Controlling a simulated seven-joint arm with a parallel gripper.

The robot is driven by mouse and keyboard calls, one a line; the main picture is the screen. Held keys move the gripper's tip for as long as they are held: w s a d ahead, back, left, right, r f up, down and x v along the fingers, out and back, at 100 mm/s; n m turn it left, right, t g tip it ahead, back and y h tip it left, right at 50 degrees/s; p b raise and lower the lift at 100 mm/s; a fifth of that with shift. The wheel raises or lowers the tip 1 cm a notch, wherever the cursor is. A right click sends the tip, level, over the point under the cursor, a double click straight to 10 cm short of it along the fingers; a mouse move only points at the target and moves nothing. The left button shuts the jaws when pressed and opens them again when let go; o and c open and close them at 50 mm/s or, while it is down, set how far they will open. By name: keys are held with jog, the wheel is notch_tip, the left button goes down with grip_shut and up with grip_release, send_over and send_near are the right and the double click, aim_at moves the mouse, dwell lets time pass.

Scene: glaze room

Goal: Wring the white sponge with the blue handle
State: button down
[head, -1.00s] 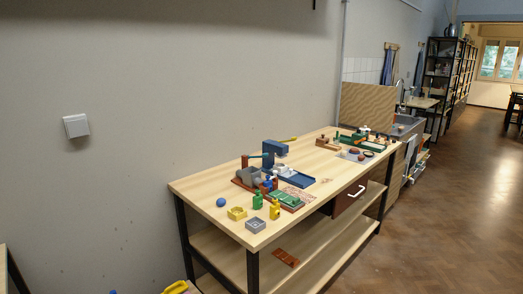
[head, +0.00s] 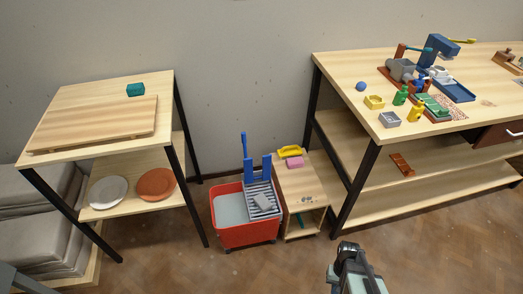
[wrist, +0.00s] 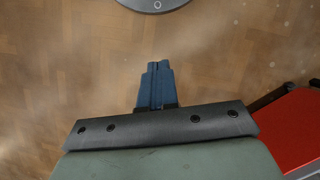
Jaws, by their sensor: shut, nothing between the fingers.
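In the head view a red bucket (head: 247,234) stands on the floor between the two tables, with pale grey inside its left part. A striped grey rack (head: 259,187) with blue parts sits on its right side. A small pale grey block, perhaps the white sponge (head: 265,202), lies on the rack. A blue upright handle (head: 244,145) rises behind it; I cannot tell whether it joins the block. My gripper (head: 349,247) is shut and empty, over the floor right of the bucket. In the wrist view its fingers (wrist: 157,66) are together, and red shows at the right edge.
A low wooden cabinet (head: 302,187) right of the bucket bears a yellow-handled thing (head: 290,151) and a pink block (head: 294,162). A table with a board (head: 95,122) stands left; the cluttered workbench (head: 345,65) stands right. The front floor is clear.

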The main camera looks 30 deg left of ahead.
jog(key=w+a+r+n+t, duration=0.2)
jog(key=w+a+r, duration=0.1)
jog(key=w+a, duration=0.95)
jog(key=w+a+r+n+t, duration=0.1)
jog(key=w+a+r, duration=0.2)
jog(key=w+a, duration=0.95)
jog(key=shift+t+y, duration=0.5)
jog(key=shift+y, duration=0.1)
jog(key=w+a+r, duration=0.2)
jog(key=a+r, duration=0.1)
jog(key=a, duration=0.6)
jog(key=w+a+r, duration=0.3)
jog(key=a+r, duration=0.1)
jog(key=a, duration=0.5)
jog(key=w+a+r, duration=0.3)
jog(key=a+r, duration=0.1)
jog(key=a, duration=0.5)
jog(key=shift+w+a+r, duration=0.1)
jog(key=shift+w+a, duration=0.15)
jog(key=shift+a, duration=0.05)
jog(key=w+a+r+m+g+h, duration=0.1)
jog(key=w+a+r+m, duration=0.45)
jog(key=w+a, duration=0.4)
jog(key=s+d+f+m+g+h, duration=0.1)
jog(key=s+d+f+m, duration=0.6)
jog(key=s+f+m, duration=0.1)
jog(key=shift+d+f+m+g+h, duration=0.25)
jog(key=shift+f+m+g+h, duration=0.2)
jog(key=shift+m, duration=0.7)
